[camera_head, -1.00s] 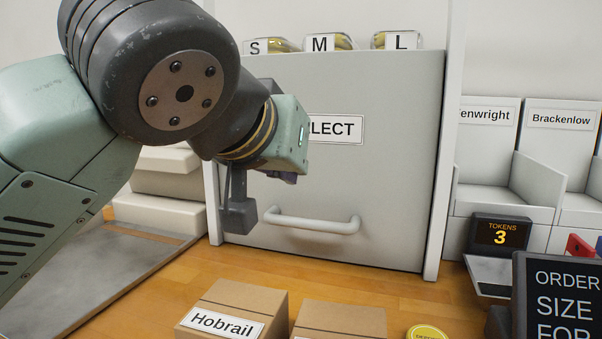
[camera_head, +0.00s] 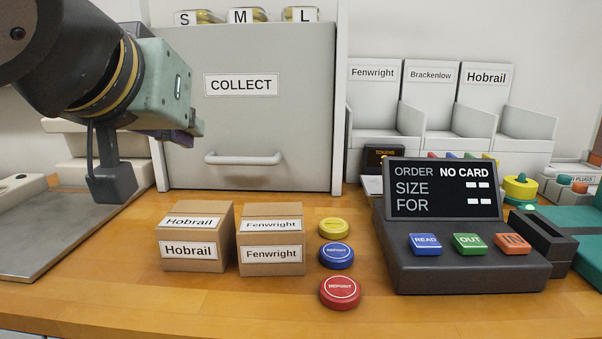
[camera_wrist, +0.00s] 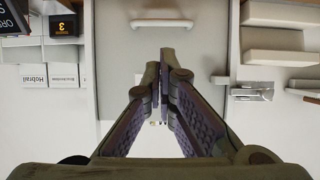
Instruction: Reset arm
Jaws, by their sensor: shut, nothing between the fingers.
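My gripper (camera_wrist: 163,75) is shut and empty in the wrist view, its two fingertips together. In the head view my gripper (camera_head: 190,135) hangs at the upper left, in front of the left part of the grey COLLECT door (camera_head: 270,120). Its fingers are seen edge-on there and partly hidden by my wrist. The door is shut and has a light bar handle (camera_head: 243,159); the handle also shows at the top of the wrist view (camera_wrist: 166,23).
Cardboard boxes labelled Hobrail (camera_head: 195,249) and Fenwright (camera_head: 271,255) stand on the wooden counter. Yellow, blue and red discs (camera_head: 340,291) lie beside them. An order terminal (camera_head: 440,190) reads NO CARD. Labelled bins (camera_head: 425,115) stand behind. A grey tray (camera_head: 60,235) lies at left.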

